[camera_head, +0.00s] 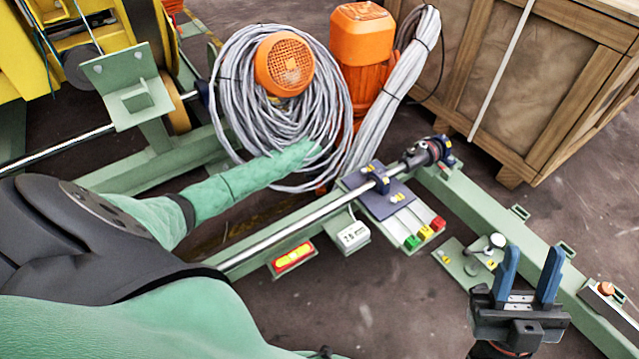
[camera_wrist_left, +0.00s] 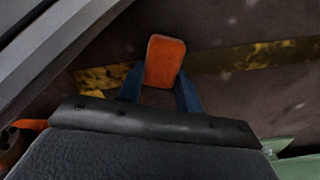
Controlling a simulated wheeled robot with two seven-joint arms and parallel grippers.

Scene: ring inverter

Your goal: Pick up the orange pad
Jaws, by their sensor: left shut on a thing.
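The orange pad (camera_wrist_left: 165,62) is a small rounded block in the left wrist view. My left gripper (camera_wrist_left: 160,85) has its blue fingers on either side of the pad and is shut on it. The pad's lower part sits between the fingers and its upper part stands clear beyond them. I cannot make out the left gripper or this pad in the head view, where my arm covers much of the left side. My right gripper (camera_head: 529,270) is at the lower right of the head view, with its blue fingers apart and nothing between them.
A metal rod (camera_head: 285,232) runs across a green frame (camera_head: 530,240). A panel with coloured buttons (camera_head: 425,234) and a small white display (camera_head: 353,236) sit along it. Coiled grey cable (camera_head: 240,110), orange motors (camera_head: 362,35) and a wooden crate (camera_head: 560,80) stand behind.

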